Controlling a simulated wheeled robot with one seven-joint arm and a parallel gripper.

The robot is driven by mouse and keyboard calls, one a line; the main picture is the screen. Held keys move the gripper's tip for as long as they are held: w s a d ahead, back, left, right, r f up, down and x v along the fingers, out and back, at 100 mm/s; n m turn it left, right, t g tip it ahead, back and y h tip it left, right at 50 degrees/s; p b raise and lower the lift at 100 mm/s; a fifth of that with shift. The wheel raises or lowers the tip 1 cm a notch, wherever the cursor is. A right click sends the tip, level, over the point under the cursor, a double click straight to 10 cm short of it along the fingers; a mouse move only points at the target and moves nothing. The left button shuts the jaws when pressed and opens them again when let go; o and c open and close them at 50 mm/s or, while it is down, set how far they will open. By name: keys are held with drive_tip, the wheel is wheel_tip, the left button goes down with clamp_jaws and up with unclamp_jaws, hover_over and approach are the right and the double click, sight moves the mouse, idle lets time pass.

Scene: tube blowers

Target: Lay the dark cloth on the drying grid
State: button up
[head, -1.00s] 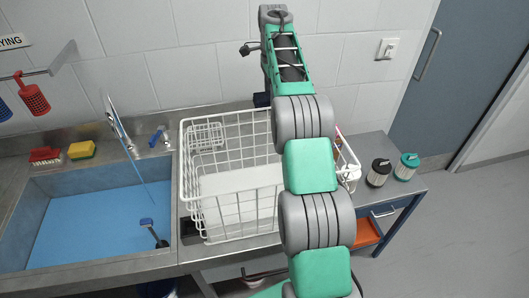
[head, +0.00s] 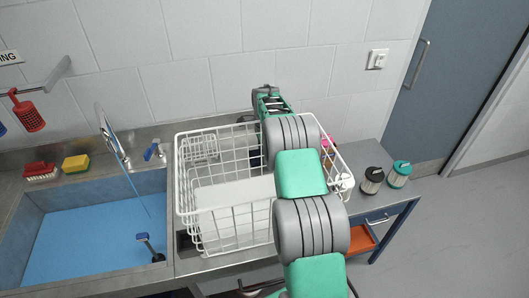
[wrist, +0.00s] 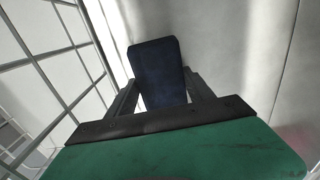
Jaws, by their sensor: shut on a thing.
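A dark navy cloth (wrist: 157,68) is between the two fingers of my gripper (wrist: 160,90) in the wrist view, and the gripper is shut on it. In the head view a dark blue patch of the cloth (head: 255,158) shows through the wires at the back of the white wire rack, left of my arm. The white wire rack (head: 232,222), which I take for the drying grid, stands on the counter right of the sink. Its wires also show along the left of the wrist view (wrist: 45,60). My arm hides the rack's right part; I cannot tell whether the cloth touches it.
A blue-floored sink (head: 95,240) with a tap lies left of the rack. A red brush (head: 41,171) and a yellow sponge (head: 76,163) sit behind it. A black-lidded jar (head: 372,181) and a teal-lidded jar (head: 399,174) stand at the right. The tiled wall is close behind the rack.

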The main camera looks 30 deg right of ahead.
drive_tip(key=shift+f, duration=0.3)
drive_tip(key=o, duration=1.5)
drive_tip(key=shift+c, duration=0.2)
